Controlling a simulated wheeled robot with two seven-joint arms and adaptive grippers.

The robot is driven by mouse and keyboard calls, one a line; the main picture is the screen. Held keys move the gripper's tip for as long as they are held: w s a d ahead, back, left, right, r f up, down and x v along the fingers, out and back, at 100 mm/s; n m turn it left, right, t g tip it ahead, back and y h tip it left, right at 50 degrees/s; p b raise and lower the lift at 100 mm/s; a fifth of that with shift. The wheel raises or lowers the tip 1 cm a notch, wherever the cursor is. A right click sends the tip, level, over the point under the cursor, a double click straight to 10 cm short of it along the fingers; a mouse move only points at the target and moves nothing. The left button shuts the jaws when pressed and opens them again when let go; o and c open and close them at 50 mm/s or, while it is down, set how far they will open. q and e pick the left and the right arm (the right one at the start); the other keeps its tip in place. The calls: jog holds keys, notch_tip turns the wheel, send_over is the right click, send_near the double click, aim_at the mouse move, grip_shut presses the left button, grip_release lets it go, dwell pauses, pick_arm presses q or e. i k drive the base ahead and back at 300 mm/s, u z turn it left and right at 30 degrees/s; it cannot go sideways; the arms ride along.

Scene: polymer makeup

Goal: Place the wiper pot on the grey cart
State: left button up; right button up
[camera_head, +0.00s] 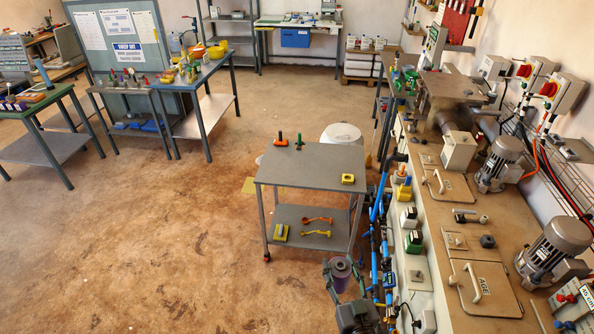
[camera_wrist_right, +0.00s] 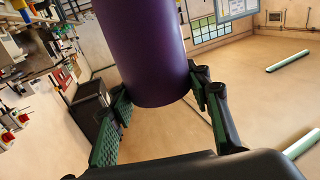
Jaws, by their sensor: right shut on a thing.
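The wiper pot appears to be the purple cylinder (camera_head: 340,268) low in the head view. It fills the upper middle of the right wrist view (camera_wrist_right: 143,55). My right gripper (camera_head: 345,284) is shut on it, with a green-padded finger on each side in the wrist view (camera_wrist_right: 160,105). The grey cart (camera_head: 285,172) stands beyond the pot, above it in the head view. The pot is apart from the cart, in front of its near right side. My left gripper does not show.
A long workbench (camera_head: 430,215) with motors runs along the right. The floor left of the cart is clear.

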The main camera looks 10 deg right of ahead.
aim_at(321, 168)
jog(key=u, duration=0.55)
jog(key=i, duration=1.1)
jog(key=u, duration=0.3)
jog(key=i, duration=1.05)
jog(key=z, duration=0.95)
jog(key=i, duration=0.85)
jog(key=z, duration=0.7)
